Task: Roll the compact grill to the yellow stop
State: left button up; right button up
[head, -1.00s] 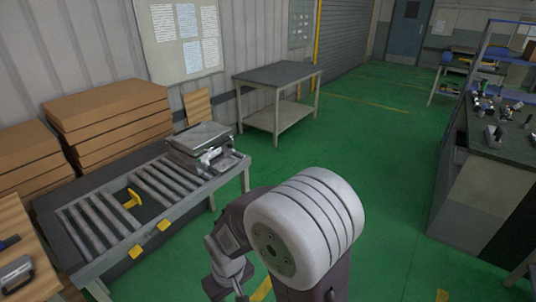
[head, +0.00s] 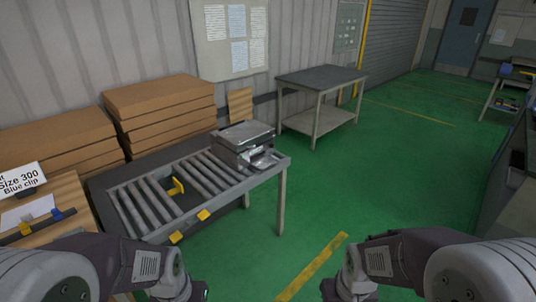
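The compact grill (head: 243,145), a silver and dark box with a lid and a front handle, sits on the far right end of the roller conveyor (head: 283,162). The yellow stop (head: 176,187) stands up between the rollers left of the middle, apart from the grill. Several bare rollers lie between them. My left arm comes in at the bottom left and my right arm at the bottom right. Both are well short of the conveyor's grill end. The fingers of both grippers are out of the frame or hidden, and nothing shows held.
Yellow tabs (head: 203,214) mark the conveyor's front edge. Stacked cardboard boxes (head: 160,112) stand behind it. A wooden bench (head: 72,193) with a sign (head: 20,179) is at the left. A grey table (head: 321,77) stands behind right. Green floor is open at the right.

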aim_at(245, 143)
jog(key=i+l+u, duration=0.25)
jog(key=i+u, duration=0.15)
jog(key=i, duration=0.3)
jog(key=i+l+u, duration=0.45)
jog(key=i, duration=0.2)
jog(key=i+l+u, duration=0.4)
jog(key=l, duration=0.3)
jog(key=i, duration=0.1)
